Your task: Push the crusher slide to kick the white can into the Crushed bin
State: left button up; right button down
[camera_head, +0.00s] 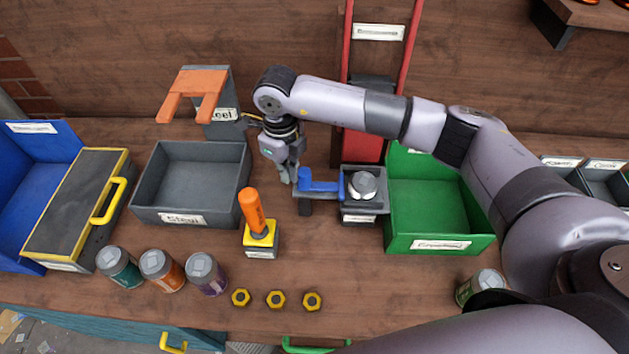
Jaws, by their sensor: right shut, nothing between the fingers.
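The crusher slide (318,184) is a blue bar with an upright knob at its left end, on a dark stand left of the crusher cup. The white can (362,186) sits in the grey crusher box (361,207) at the slide's right end. The green Crushed bin (438,244) stands just right of the crusher box and looks empty. My right gripper (288,177) is shut and empty, pointing down just left of the slide's knob; I cannot tell whether it touches it. My left gripper is not in view.
A grey Steel bin (186,219) stands to the left, with an orange fork-shaped piece (194,92) behind it. An orange-handled lever (256,215) stands in front. My right arm spans over the green bin.

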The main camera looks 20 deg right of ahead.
aim_at(325, 186)
jog(key=shift+d, duration=0.15)
jog(key=shift+s+d, duration=0.55)
jog(key=shift+d, duration=0.7)
jog(key=shift+s+d, duration=0.55)
jog(key=shift+d, duration=0.75)
jog(key=shift+s+d, duration=0.55)
jog(key=shift+d, duration=0.7)
jog(key=w+a+b, duration=0.4)
jog(key=a, duration=0.5)
notch_tip(325, 186, up, 8)
jog(key=p, duration=0.4)
jog(key=shift+a, duration=0.15)
jog(key=shift+s+f, duration=0.1)
